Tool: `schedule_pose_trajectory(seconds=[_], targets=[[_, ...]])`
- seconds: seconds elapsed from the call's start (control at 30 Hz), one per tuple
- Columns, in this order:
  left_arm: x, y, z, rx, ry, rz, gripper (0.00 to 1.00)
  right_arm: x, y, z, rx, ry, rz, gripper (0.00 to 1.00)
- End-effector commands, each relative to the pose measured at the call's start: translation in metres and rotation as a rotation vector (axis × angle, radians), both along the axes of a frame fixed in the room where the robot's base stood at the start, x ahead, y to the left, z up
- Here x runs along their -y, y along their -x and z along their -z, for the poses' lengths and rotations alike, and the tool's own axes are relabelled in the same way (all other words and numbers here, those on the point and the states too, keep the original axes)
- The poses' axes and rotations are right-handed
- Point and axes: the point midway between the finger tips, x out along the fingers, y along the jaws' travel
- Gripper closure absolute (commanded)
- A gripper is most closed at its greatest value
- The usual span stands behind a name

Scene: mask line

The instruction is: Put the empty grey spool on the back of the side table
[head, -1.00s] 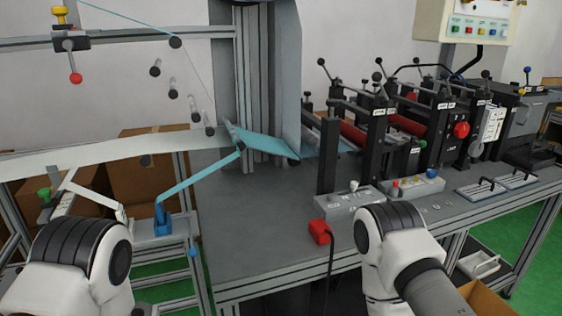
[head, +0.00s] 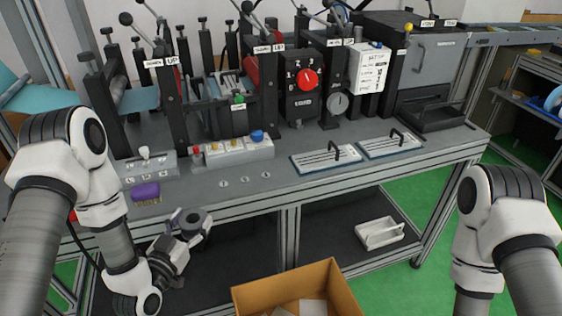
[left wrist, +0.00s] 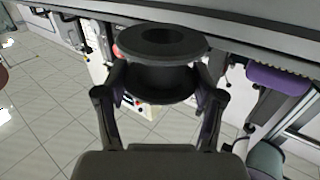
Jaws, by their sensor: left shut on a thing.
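The grey spool (head: 192,221) is in my left gripper (head: 184,232), low in front of the workbench's front edge in the head view. In the left wrist view the spool (left wrist: 162,42) shows a round flange with a dark centre hole and no material wound on it. The fingers of the left gripper (left wrist: 160,95) are closed on it from both sides. My right arm enters at the lower right of the head view, but its gripper is out of frame. A grey table with a lower shelf (head: 525,104) stands at the right edge; I cannot tell whether it is the side table.
The workbench (head: 265,192) carries black machines, a control box (head: 238,149), two handled plates (head: 327,156) and a purple brush (head: 146,192). A cardboard box (head: 340,290) stands in front. A white tray (head: 379,234) lies on the lower shelf. Green floor (head: 405,285) is open at right.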

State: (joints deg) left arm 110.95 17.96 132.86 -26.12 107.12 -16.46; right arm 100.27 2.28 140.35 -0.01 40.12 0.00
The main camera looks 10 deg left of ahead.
Motion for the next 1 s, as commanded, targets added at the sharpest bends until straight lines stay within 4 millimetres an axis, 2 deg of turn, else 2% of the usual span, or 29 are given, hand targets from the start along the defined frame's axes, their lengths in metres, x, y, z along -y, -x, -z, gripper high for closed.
schedule_pose_trajectory(seconds=[0.03, 0.1, 0.2, 0.37, 0.57, 0.77, 1.0], targets=[[-0.024, 0.003, -0.017, 0.011, 0.009, -0.039, 0.66, 0.000, 0.000, -0.001, -0.001, 0.000, -0.001, 0.60], [-0.048, 0.010, -0.037, 0.017, 0.010, -0.080, 0.66, 0.000, 0.000, -0.001, -0.001, 0.000, -0.001, 0.60], [-0.074, 0.017, -0.059, 0.023, 0.014, -0.139, 0.66, 0.000, 0.000, -0.001, -0.001, 0.000, -0.001, 0.60], [-0.093, 0.020, -0.075, 0.019, 0.016, -0.191, 0.66, 0.000, 0.000, -0.001, -0.001, 0.000, -0.001, 0.60], [-0.078, -0.002, -0.071, 0.016, 0.004, -0.190, 0.66, 0.000, 0.000, 0.006, -0.001, 0.000, 0.000, 0.60], [-0.052, -0.041, -0.068, 0.016, 0.005, -0.190, 0.66, 0.000, 0.000, 0.004, -0.001, 0.000, 0.000, 0.60], [-0.013, -0.097, -0.063, 0.017, 0.011, -0.194, 0.66, 0.000, 0.000, -0.005, -0.001, 0.000, 0.000, 0.60]])
